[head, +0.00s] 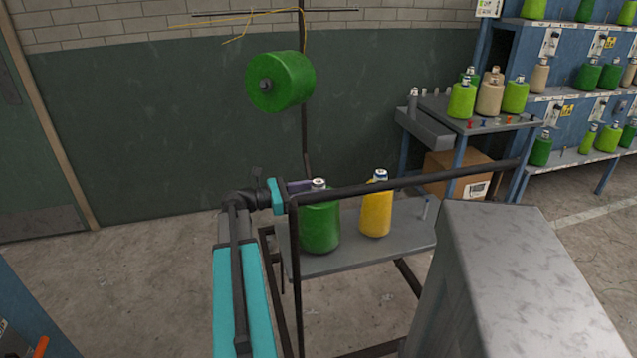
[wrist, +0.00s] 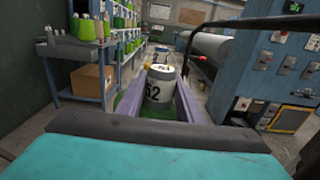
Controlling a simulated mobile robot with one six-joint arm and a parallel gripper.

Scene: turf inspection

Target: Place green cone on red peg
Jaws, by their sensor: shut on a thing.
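A dark green cone (head: 319,228) with a white top stands upright at the left of a small grey shelf; I cannot tell if its base touches it. My gripper (head: 303,186) is shut on the top of this cone. In the wrist view, my gripper's purple fingers (wrist: 160,105) lie on either side of the cone's white top (wrist: 160,88), marked 52, with a little green below. Small pegs show on the grey table at the back right, and one looks red (head: 470,123). They are apart from my gripper.
A yellow cone (head: 376,212) stands just right of the held cone. A dark rail (head: 420,181) crosses above the shelf. A large green cone (head: 280,81) hangs on a post behind. Light green and beige cones (head: 490,96) occupy the back table, above a cardboard box (head: 457,172).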

